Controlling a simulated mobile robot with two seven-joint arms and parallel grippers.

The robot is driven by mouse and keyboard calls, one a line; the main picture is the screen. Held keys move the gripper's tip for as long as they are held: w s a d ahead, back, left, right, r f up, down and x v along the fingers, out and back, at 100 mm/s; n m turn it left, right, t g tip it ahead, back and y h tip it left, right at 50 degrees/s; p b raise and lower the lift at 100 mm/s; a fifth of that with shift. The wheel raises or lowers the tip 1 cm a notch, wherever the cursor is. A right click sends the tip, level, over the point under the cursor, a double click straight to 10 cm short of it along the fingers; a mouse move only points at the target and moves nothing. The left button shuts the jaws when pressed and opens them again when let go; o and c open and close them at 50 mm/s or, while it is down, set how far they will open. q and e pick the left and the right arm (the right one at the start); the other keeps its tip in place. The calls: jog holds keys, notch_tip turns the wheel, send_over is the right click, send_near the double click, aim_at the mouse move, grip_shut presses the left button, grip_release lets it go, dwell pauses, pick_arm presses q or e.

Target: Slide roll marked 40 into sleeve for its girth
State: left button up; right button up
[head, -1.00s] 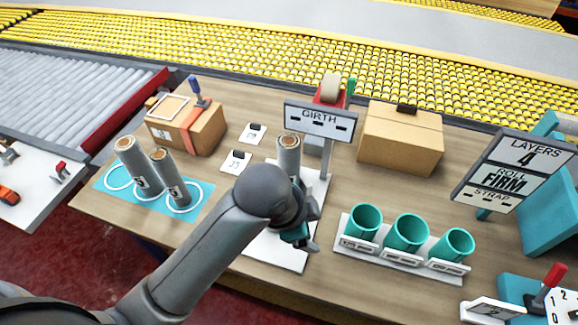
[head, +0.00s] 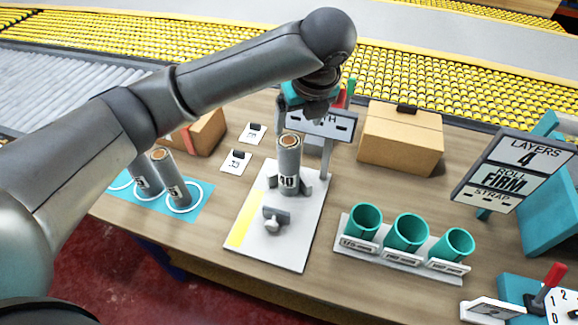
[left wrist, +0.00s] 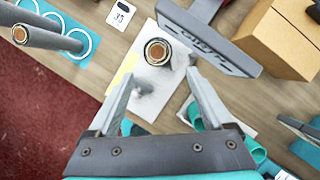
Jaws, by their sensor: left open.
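The grey roll marked 40 (head: 288,165) stands upright on a white board (head: 270,250), between small grey blocks. Its top (left wrist: 157,50) shows in the left wrist view, ahead of the fingertips. My left gripper (head: 312,108) is open and empty, above the roll and just behind its top; its spread fingers (left wrist: 158,76) show in the left wrist view. Three teal sleeves, left (head: 363,222), middle (head: 407,232) and right (head: 453,245), stand open-topped in a white labelled rack (head: 400,262). Their labels are too small to read surely. The GIRTH sign (head: 335,127) is partly hidden by my gripper.
Two more rolls (head: 145,178) (head: 171,178) stand on a blue mat (head: 200,205). A cardboard box (head: 400,138) stands behind the sleeves. A sign (head: 515,170) reads LAYERS 4, ROLL FIRM, STRAP. Small cards (head: 236,162) lie left of the roll.

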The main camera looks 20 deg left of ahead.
aim_at(291, 142)
pick_arm(q)
jog(key=b+x, duration=0.1)
jog(key=x, duration=0.9)
jog(key=shift+r+b, duration=0.1)
jog(key=shift+b, duration=0.25)
jog(key=b+x, duration=0.1)
jog(key=x, duration=0.4)
jog(key=shift+a, duration=0.2)
jog(key=shift+c, duration=0.3)
grip_shut()
